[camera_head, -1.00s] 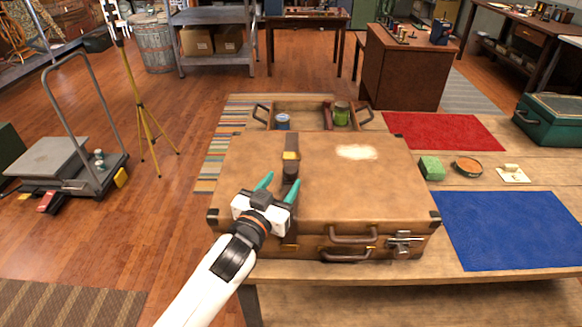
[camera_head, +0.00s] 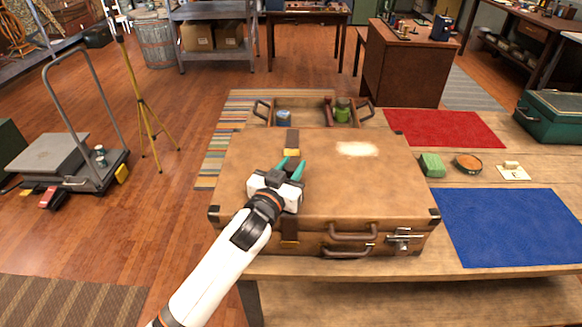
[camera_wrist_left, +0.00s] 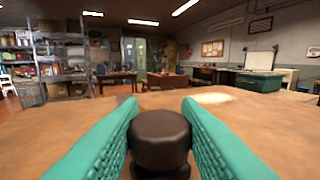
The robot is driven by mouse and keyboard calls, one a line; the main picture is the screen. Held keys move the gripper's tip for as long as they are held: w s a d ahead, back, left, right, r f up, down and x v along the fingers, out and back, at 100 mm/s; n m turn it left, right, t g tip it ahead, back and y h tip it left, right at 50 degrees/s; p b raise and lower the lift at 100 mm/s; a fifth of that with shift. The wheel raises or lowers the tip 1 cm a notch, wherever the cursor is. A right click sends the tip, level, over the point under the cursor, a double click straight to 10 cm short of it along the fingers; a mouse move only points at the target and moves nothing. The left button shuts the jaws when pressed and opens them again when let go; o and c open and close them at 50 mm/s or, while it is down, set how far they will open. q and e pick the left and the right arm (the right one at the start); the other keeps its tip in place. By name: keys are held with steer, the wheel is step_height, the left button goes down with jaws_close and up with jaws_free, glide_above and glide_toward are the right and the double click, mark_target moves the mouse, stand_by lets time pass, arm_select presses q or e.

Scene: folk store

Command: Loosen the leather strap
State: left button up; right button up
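The brown leather suitcase (camera_head: 370,185) lies flat and closed on the wooden bench. Its dark leather strap (camera_head: 292,136) runs front to back over the lid, left of centre, with a brass buckle (camera_head: 291,152) near the back. My left gripper (camera_head: 293,166) is over the strap, just in front of the buckle. The gripper hides most of the strap's middle in the head view. My right gripper is out of view.
Behind the case stands an open wooden tray (camera_head: 262,112) with jars. To the right lie a red mat (camera_head: 445,128), a blue mat (camera_head: 505,228), a green block (camera_head: 432,165) and a round tin (camera_head: 467,163). The case has latches and handles (camera_head: 350,237) at its front.

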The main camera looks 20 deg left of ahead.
arm_select(q)
steer(key=shift+s+d+p, duration=0.25)
steer(key=shift+s+d, duration=0.05)
steer(key=shift+s, duration=0.65)
steer(key=shift+s+d+p, duration=0.2)
steer(key=shift+s+d, duration=0.1)
steer(key=shift+s, duration=0.65)
jaws_close()
steer(key=shift+w+f, duration=0.1)
steer(key=o, duration=1.1)
jaws_free()
steer(key=shift+s+a+b, duration=0.25)
steer(key=shift+s+b, duration=0.15)
steer(key=shift+s, duration=1.65)
steer(key=shift+s+a+b, duration=0.2)
steer(key=shift+s+b, duration=0.15)
steer(key=shift+s, duration=1.65)
steer(key=shift+s+a+b, duration=0.25)
steer(key=shift+s+b, duration=0.15)
steer(key=shift+s, duration=1.65)
